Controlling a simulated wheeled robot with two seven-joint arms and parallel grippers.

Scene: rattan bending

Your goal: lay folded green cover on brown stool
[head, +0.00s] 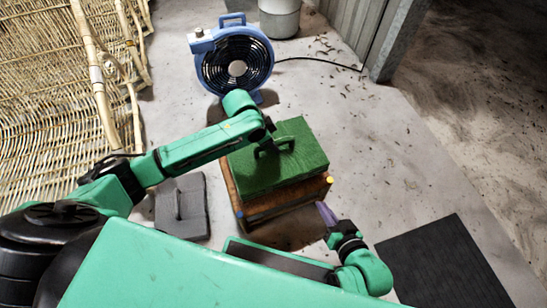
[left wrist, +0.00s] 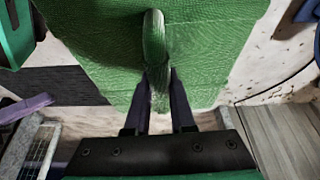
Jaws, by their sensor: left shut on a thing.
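The folded green cover (head: 290,168) is a flat rectangle over the brown stool (head: 292,200) in the head view. The stool's brown sides show along the cover's left and front edges. I cannot tell whether the whole underside touches the stool top. My left gripper (head: 274,149) is above the cover's middle, shut on a raised green ridge of it. In the left wrist view the ridge of the cover (left wrist: 157,50) stands between the two dark fingers (left wrist: 160,85). My right gripper (head: 326,214) is low, just right of the stool's front corner, apart from the cover; its opening is unclear.
A blue fan (head: 233,66) stands behind the stool, its cable running right. A grey block-like item (head: 182,207) lies left of the stool. A black mat (head: 440,265) lies at front right. Woven rattan (head: 45,100) fills the left. Floor right of the stool is open.

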